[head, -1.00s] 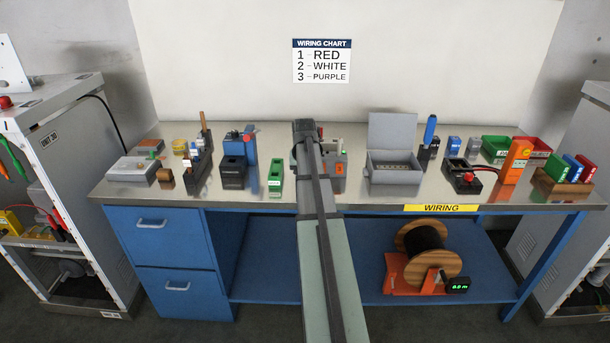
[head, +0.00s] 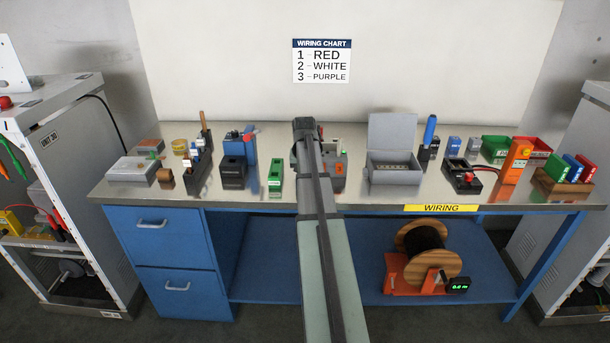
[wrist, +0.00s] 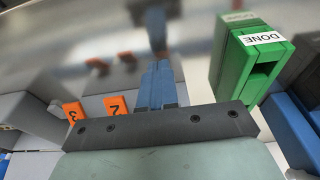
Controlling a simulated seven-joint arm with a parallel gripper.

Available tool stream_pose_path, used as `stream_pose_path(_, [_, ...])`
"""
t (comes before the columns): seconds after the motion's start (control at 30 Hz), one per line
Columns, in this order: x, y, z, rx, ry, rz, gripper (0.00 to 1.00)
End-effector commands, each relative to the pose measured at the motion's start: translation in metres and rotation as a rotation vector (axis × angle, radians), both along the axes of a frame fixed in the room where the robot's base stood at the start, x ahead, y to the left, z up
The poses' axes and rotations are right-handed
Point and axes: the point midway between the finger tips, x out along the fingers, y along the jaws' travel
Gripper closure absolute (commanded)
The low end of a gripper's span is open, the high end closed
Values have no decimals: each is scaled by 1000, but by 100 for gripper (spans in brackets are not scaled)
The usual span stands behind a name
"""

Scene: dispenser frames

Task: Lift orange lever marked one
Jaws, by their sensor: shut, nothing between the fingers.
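In the wrist view, my gripper (wrist: 157,68) shows as two blue fingers side by side, shut and empty. Orange tabs marked 2 (wrist: 116,104) and 3 (wrist: 73,112) stand on a grey device (wrist: 30,137) just left of the fingers. No tab marked 1 shows; the fingers and the dark bar across the wrist could be covering it. In the head view, the grey device (head: 342,157) with one orange tab (head: 339,169) stands on the bench, partly behind my arm. My fingers are hidden there.
A green block marked DONE (wrist: 252,62) stands right of my fingers in the wrist view, with a blue thing (wrist: 293,128) beside it. In the head view, a grey open-lidded box (head: 394,176) stands right of the device. The wiring chart (head: 322,61) hangs behind the bench.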

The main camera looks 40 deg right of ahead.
Motion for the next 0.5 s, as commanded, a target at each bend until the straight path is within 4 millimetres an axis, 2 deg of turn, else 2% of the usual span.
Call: stream_pose_path(0.5, [2,-2,4,-2,-2,0,100])
